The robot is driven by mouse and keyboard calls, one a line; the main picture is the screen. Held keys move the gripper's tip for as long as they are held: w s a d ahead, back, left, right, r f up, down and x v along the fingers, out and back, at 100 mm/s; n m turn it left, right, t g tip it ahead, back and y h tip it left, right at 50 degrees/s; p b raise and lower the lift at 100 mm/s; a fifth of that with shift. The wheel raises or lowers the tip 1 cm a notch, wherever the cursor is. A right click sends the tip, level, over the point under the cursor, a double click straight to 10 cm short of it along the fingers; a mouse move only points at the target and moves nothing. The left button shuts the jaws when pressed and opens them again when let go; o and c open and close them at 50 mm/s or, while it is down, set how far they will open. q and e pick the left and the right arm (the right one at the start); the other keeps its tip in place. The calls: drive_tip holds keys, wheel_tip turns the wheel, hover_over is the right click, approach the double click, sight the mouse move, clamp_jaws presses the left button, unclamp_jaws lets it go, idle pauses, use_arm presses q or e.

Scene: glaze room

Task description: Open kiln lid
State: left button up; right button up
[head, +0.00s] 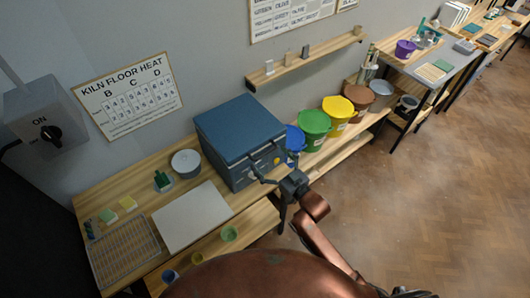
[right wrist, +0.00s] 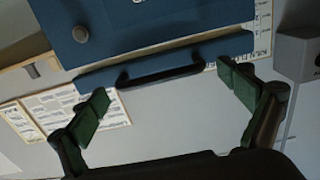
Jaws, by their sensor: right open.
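The kiln (head: 232,168) is a box with a grey front and a blue lid (head: 238,125), standing on the wooden bench. The lid lies flat and shut on top. In the right wrist view a dark bar handle (right wrist: 160,70) runs along the blue lid edge (right wrist: 105,78). My right gripper (head: 268,168) is at the kiln's front; in the right wrist view it (right wrist: 165,98) is open and empty, its green-padded fingers spread to either side of the handle. I cannot tell that either finger touches it. My left gripper is not in view.
Blue, green (head: 314,128), yellow (head: 337,116) and brown buckets stand right of the kiln. A white board (head: 192,217), a wire rack (head: 124,255) and a round grey pot (head: 186,163) are left of it. A narrow shelf (head: 308,62) is on the wall behind.

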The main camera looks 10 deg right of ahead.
drive_tip(key=shift+x, duration=1.2)
drive_tip(key=shift+c, duration=0.5)
drive_tip(key=c, duration=1.3)
drive_tip(key=shift+r, duration=0.1)
